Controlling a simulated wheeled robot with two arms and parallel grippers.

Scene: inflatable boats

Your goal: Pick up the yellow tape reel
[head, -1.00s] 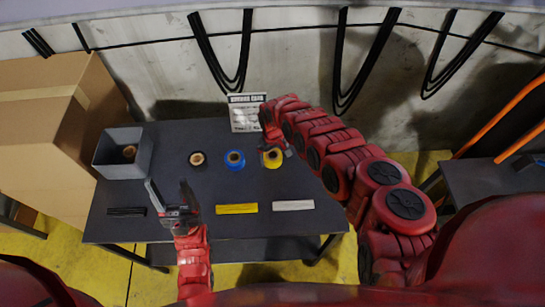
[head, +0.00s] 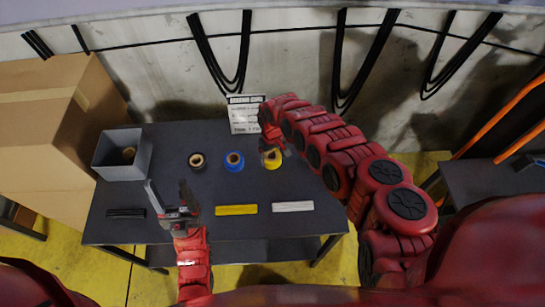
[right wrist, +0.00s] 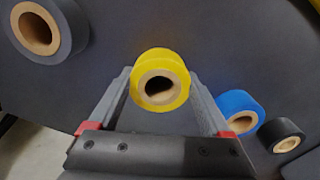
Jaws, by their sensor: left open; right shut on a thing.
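The yellow tape reel (head: 272,160) is at the back right of the dark table, partly covered by my right gripper (head: 273,148). In the right wrist view the yellow reel (right wrist: 160,62) sits between the two fingers of my right gripper (right wrist: 160,80), its brown core facing the camera. The right gripper is shut on it. I cannot tell whether the reel is clear of the table. My left gripper (head: 167,188) is open and empty over the left front part of the table.
A blue reel (head: 234,161) and a black reel (head: 197,160) stand left of the yellow one. A grey bin (head: 108,158) holds a reel. Black (head: 126,212), yellow (head: 237,209) and white strips (head: 293,206) lie in front. A sign (head: 246,114) stands behind.

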